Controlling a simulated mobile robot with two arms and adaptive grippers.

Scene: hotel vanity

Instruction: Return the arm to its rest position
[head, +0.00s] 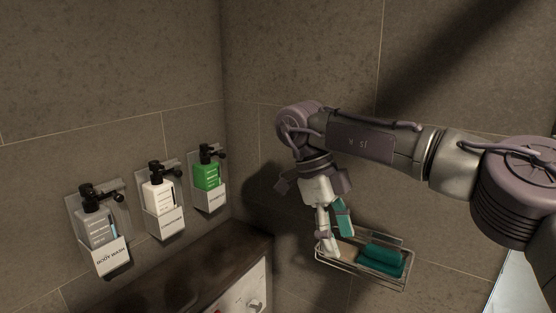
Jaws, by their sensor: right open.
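My right arm reaches in from the right, and its gripper (338,243) points down over the left part of a wire basket (345,276) on the wall. The gripper is open, with its two fingers apart. A teal block (381,259) lies in the right part of the basket, beside the gripper and apart from it. A teal surface also shows along the gripper's right finger; I cannot tell whether it is part of the finger. The fingertips partly cover the basket's left end. My left gripper is not in view.
On the left wall hang three dispensers: a grey body wash bottle (97,226), a white bottle (159,194) and a green bottle (207,175). A dark counter (215,268) with a white front (238,293) stands below. The wall above my arm is bare.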

